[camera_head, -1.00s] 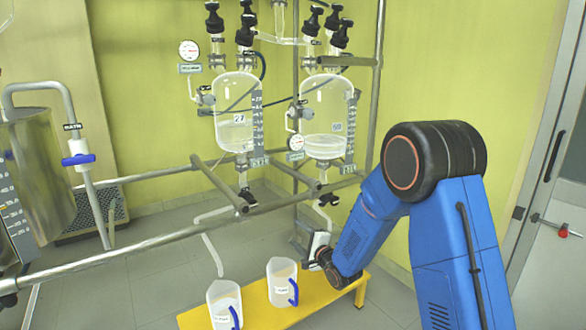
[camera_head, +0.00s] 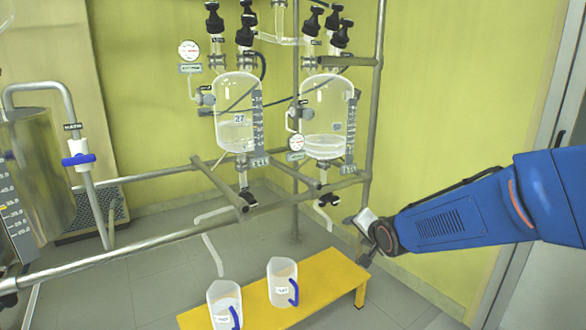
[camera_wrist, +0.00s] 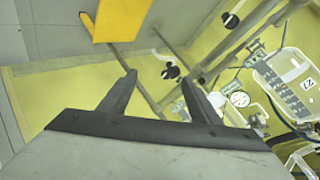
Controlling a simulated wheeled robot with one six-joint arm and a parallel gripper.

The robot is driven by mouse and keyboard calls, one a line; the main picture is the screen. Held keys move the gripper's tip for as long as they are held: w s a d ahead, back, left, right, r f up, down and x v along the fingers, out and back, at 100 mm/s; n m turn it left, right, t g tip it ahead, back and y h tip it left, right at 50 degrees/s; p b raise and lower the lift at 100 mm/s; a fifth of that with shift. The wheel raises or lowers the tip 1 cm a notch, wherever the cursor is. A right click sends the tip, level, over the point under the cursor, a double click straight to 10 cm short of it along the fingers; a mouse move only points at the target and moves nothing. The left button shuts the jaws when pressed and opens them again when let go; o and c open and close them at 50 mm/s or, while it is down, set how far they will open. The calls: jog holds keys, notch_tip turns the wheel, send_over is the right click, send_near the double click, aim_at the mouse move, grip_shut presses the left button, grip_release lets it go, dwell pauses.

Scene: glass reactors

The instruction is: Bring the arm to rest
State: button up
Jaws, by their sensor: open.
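My gripper (camera_head: 360,238) is at the end of my blue arm, which reaches in from the right edge of the head view. It is beside the right post of the metal frame, above the right end of the yellow bench. In the wrist view my gripper (camera_wrist: 160,88) shows two dark fingers spread apart with nothing between them. The wrist view appears tilted, with the bench (camera_wrist: 120,18) at the top and a glass reactor (camera_wrist: 290,85) at the right.
Two white jugs with blue handles, left (camera_head: 222,300) and right (camera_head: 281,280), stand on the yellow bench (camera_head: 325,275). Two glass reactors, left (camera_head: 232,120) and right (camera_head: 322,110), hang in the metal pipe frame (camera_head: 372,130). A steel vessel (camera_head: 40,170) stands at the left.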

jog(key=s+d+n+g, duration=0.2)
jog(key=s+d+n, duration=0.1)
jog(key=s, duration=0.9)
jog(key=s+d+n+g+h, duration=0.1)
jog(key=s+d+n+g, duration=0.1)
jog(key=s, duration=1)
jog(key=s+d+n+g+h, duration=0.1)
jog(key=s+d+n+g, duration=0.1)
jog(key=s, duration=1.1)
jog(key=shift+d+r+n+g, duration=0.3)
jog(key=shift+d+n, duration=0.5)
jog(key=shift+d, duration=0.35)
jog(key=shift+s, duration=0.1)
